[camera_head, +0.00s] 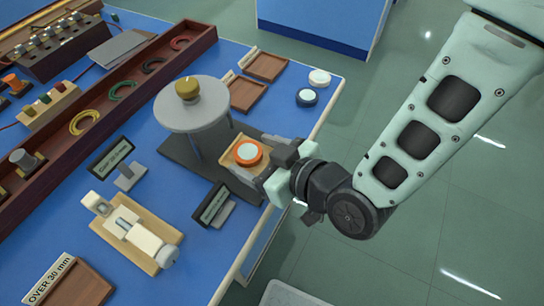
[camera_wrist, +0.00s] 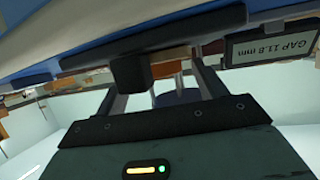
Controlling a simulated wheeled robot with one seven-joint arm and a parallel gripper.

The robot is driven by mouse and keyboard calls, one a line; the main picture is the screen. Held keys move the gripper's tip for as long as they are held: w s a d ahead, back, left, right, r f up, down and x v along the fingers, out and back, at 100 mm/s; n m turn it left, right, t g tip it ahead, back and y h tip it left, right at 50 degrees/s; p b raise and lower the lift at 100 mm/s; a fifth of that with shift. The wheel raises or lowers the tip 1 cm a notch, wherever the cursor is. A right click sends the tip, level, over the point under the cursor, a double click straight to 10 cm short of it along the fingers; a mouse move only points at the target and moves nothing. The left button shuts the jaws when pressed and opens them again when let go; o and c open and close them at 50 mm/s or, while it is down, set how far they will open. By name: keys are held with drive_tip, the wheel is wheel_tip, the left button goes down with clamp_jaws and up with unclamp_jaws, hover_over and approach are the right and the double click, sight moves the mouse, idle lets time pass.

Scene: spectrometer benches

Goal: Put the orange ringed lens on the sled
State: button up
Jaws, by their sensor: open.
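The orange ringed lens (camera_head: 248,153), an orange ring with a pale centre, lies flat on a tan wooden sled (camera_head: 236,165) on a dark base plate. My gripper (camera_head: 274,170) is at the sled's right side, low over the bench edge, open and apart from the lens as far as I can tell. In the wrist view my gripper's two fingers (camera_wrist: 157,80) stand apart, with a dark block between or beyond them; the lens cannot be made out clearly there.
The grey disc (camera_head: 191,103) on posts overhangs close by. A gap sign (camera_head: 213,203) stands in front; it also shows in the wrist view (camera_wrist: 270,47). Wooden trays (camera_head: 249,93), a white lens (camera_head: 319,77) and a dark-ringed lens (camera_head: 307,97) lie behind. A caliper-like device (camera_head: 137,232) is at front left.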

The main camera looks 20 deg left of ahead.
drive_tip(key=shift+r, duration=0.15)
drive_tip(key=shift+d+r, duration=0.1)
drive_tip(key=shift+r, duration=0.05)
drive_tip(key=v, duration=0.5)
drive_tip(key=shift+s+d, duration=0.1)
drive_tip(key=shift+d, duration=0.3)
drive_tip(key=shift+d+r+p, duration=0.1)
drive_tip(key=shift+r+p, duration=0.3)
drive_tip(key=shift+p, duration=0.75)
drive_tip(key=shift+f+p+v, duration=0.1)
drive_tip(key=shift+p+v, duration=1.25)
drive_tip(key=shift+p, duration=1.3)
drive_tip(key=shift+f+p+v, duration=0.15)
drive_tip(key=shift+p+v, duration=1.25)
drive_tip(key=shift+p, duration=1.2)
drive_tip(key=shift+d, duration=0.1)
